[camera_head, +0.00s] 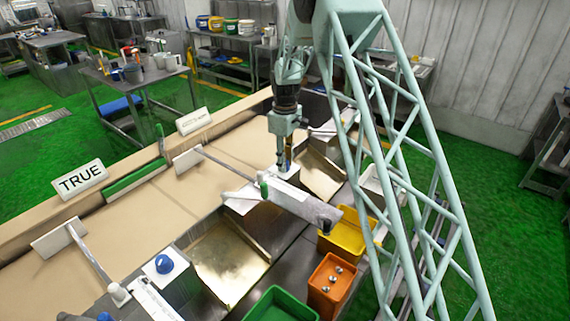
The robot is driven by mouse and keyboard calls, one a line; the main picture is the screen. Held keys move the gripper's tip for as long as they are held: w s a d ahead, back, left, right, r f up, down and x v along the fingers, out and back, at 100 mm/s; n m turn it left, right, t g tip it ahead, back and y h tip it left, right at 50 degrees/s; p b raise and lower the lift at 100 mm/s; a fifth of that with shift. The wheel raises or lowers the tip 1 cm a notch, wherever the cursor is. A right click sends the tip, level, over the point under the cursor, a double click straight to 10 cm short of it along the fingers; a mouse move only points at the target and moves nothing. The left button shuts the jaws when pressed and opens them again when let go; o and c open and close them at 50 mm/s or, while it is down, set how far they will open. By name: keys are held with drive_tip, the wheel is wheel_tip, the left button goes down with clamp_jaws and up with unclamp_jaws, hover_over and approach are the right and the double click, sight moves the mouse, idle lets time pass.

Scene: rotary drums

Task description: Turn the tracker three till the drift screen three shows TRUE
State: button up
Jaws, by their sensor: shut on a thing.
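My gripper (286,158) points down over a white block (286,173) beside the belt, in the middle of the view. It is shut on a tracker knob there, which the fingers mostly hide. A like tracker with a blue knob (164,264) on a white base stands nearer, at lower left, apart from my gripper. A white screen (80,181) at the left reads TRUE. A second white screen (193,121) stands farther along the back rail; its faint text is too small to read. I cannot tell which number each screen or tracker bears.
Tan belts (130,225) run past white paddle arms (220,163). Metal chutes (228,258) slope toward a green bin (280,305), an orange bin (331,284) with small round parts and a yellow bin (347,236). A grey bar (305,204) lies close in front of my gripper.

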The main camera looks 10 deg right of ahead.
drive_tip(key=m+b, duration=0.2)
drive_tip(key=m, duration=0.3)
drive_tip(key=m+b, duration=0.1)
drive_tip(key=m, duration=0.4)
drive_tip(key=shift+a+m, duration=0.15)
drive_tip(key=shift+m, duration=0.15)
idle(0.6)
drive_tip(key=o, duration=0.9)
drive_tip(key=shift+r, duration=0.1)
drive_tip(key=shift+s+r, duration=0.1)
drive_tip(key=shift+r, duration=5.85)
